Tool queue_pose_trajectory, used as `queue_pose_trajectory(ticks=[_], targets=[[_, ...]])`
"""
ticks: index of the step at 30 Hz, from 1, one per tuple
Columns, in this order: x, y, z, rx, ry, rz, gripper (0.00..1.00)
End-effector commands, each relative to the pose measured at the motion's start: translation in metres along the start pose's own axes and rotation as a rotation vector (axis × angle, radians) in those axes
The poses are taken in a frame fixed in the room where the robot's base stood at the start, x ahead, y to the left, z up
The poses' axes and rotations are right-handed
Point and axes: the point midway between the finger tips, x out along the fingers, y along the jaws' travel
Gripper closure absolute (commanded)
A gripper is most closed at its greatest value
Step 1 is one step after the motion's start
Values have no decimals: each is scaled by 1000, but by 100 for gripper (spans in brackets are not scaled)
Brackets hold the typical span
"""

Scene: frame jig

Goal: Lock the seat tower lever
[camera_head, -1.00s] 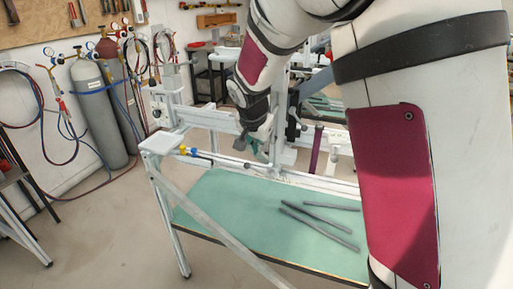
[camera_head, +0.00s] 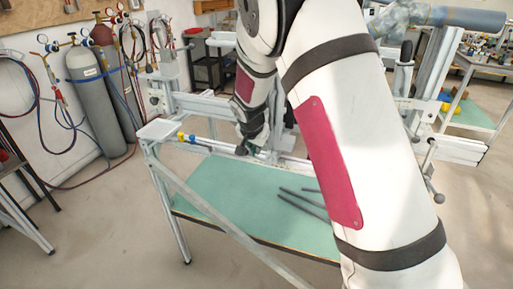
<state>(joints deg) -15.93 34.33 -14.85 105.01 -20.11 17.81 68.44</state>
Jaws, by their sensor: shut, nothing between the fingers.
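My gripper (camera_head: 250,149) is small and dark in the picture, low at the jig's front rail. It is shut and empty. Its tips are close to the dark ball end (camera_head: 241,151) of a thin rod on that rail; I cannot tell whether they touch. An upright post with a dark handle (camera_head: 402,68) shows right of my arm. A rod with a round knob (camera_head: 438,198) hangs below it. I cannot tell which part is the seat tower lever; my arm hides the jig's middle.
The green tabletop (camera_head: 220,190) carries several dark tubes (camera_head: 300,203). A diagonal brace (camera_head: 215,210) crosses in front. Gas cylinders (camera_head: 95,100) stand at the left wall. A second bench (camera_head: 470,112) is at the right. Floor at the front left is clear.

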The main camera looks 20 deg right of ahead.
Motion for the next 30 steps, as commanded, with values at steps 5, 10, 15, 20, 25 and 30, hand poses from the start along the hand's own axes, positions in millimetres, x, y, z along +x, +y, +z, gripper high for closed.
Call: queue_pose_trajectory(ticks=[5,10,15,20,25,30], targets=[[0,0,0,-2,0,3,100],[2,-3,2,-17,4,28,100],[3,-4,2,-30,8,53,100],[4,-5,3,-41,10,74,100],[6,-6,4,-55,14,101,100],[7,-8,5,-72,18,130,100]])
